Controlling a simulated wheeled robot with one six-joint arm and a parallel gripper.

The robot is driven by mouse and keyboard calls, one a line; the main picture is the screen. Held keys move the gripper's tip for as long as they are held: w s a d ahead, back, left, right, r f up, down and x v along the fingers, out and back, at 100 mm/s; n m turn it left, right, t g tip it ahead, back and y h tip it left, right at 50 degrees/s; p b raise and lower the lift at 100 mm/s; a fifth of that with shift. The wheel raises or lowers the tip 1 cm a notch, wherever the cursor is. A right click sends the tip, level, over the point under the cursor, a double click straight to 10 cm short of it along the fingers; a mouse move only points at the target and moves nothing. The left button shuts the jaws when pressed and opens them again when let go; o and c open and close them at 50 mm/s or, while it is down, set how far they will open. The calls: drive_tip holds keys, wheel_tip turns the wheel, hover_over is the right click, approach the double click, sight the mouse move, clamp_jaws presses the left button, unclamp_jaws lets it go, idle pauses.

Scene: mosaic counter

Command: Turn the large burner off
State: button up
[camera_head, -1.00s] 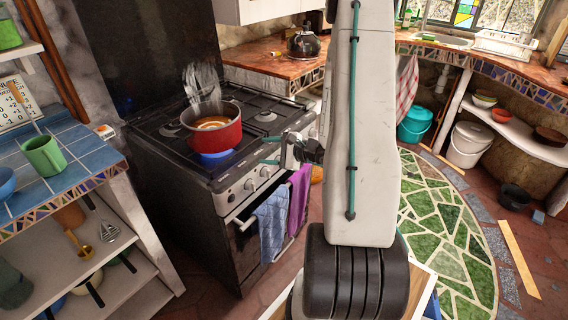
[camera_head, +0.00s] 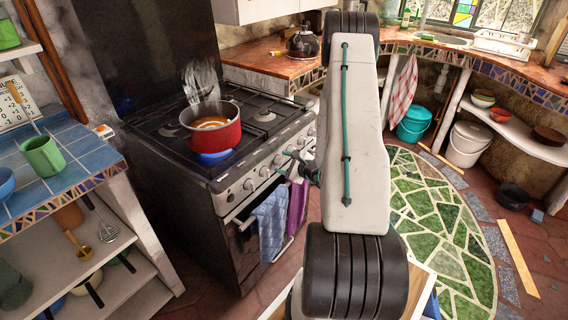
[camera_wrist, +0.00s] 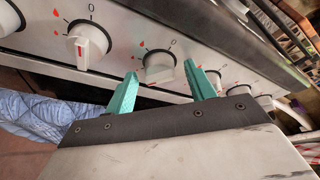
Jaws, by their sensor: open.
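The stove (camera_head: 210,215) stands left of centre, with a row of white knobs along its front panel. A blue flame (camera_head: 216,157) burns under the red pot at the front. My gripper (camera_wrist: 163,84) is open and empty, its two teal fingers pointing at the panel. One white knob (camera_wrist: 159,68) shows between the fingertips; I cannot tell whether they touch it. Another knob (camera_wrist: 88,44), with a red mark on its handle, is to the left. More knobs are partly hidden at right. In the head view my gripper (camera_head: 286,161) is at the panel's right part.
The steaming red pot (camera_head: 213,128) sits on the hob. A blue towel (camera_head: 270,222) and a purple towel (camera_head: 297,203) hang on the oven rail below the knobs. A tiled shelf unit (camera_head: 75,185) stands left. A kettle (camera_head: 302,43) is on the counter behind.

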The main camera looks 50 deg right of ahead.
drive_tip(key=shift+w, duration=0.1)
drive_tip(key=shift+c, duration=0.3)
drive_tip(key=c, duration=0.9)
drive_tip(key=shift+m, duration=0.3)
drive_tip(key=m+y, duration=0.1)
drive_tip(key=m, duration=0.1)
drive_tip(key=m+y, duration=0.1)
drive_tip(key=m, duration=0.1)
drive_tip(key=shift+d+g+y, duration=0.25)
drive_tip(key=shift+g+y, duration=0.05)
drive_tip(key=shift+d+f+m+t+y, duration=0.15)
drive_tip(key=shift+m+t+y, duration=0.7)
drive_tip(key=shift+m, duration=2.1)
drive_tip(key=shift+d+f+m+t+y, duration=0.1)
drive_tip(key=shift+f+m+t+y, duration=0.25)
drive_tip(key=shift+m+y, duration=1.75)
drive_tip(key=shift+d+f+m+t+y, duration=0.15)
drive_tip(key=shift+m+t, duration=0.55)
drive_tip(key=shift+m, duration=3.15)
drive_tip(key=shift+a, duration=0.1)
